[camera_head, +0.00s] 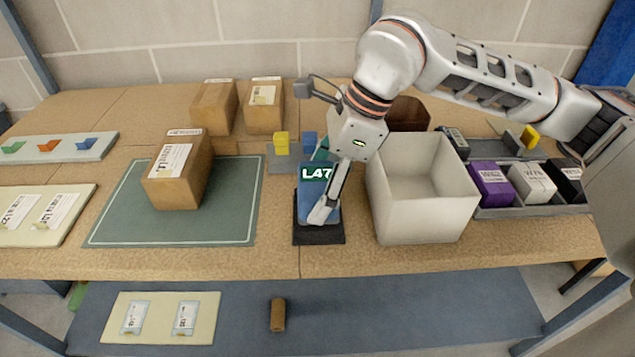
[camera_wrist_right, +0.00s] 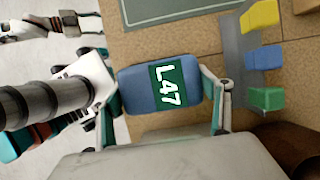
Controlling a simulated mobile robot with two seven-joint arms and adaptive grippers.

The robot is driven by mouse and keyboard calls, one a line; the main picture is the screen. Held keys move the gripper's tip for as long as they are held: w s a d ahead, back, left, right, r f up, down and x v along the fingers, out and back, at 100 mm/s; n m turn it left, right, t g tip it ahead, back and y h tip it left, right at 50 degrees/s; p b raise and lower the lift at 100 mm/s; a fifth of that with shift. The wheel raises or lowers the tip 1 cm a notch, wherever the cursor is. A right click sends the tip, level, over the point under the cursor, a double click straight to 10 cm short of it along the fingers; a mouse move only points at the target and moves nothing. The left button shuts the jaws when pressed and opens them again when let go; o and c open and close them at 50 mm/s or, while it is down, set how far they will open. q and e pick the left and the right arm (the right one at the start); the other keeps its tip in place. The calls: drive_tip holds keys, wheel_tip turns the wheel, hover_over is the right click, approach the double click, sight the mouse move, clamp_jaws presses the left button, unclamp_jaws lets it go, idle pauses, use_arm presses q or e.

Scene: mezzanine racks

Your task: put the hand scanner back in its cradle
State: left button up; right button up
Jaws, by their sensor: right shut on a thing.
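The hand scanner appears to be the blue block (camera_head: 304,206) with a green panel reading L47; it also shows in the right wrist view (camera_wrist_right: 139,88). My right gripper (camera_head: 322,207) is shut on it, with one finger at each side in the wrist view (camera_wrist_right: 168,97). Directly below it in the head view is a dark, flat base (camera_head: 318,236), possibly the cradle. Whether the block touches this base is hidden. A pale arm part of mine (camera_wrist_right: 65,23) shows at the top left of the wrist view; its jaws are unclear.
An open white bin (camera_head: 420,215) stands close to the right of the gripper. A carton (camera_head: 180,170) sits on a green mat (camera_head: 225,225) to the left. Small coloured blocks (camera_head: 281,143) stand behind. A grey tray (camera_head: 525,211) holds boxes at the right.

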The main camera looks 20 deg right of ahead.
drive_tip(key=shift+f+b, duration=0.3)
drive_tip(key=shift+f, duration=0.45)
drive_tip(key=o, duration=1.4)
drive_tip(key=v, duration=1.2)
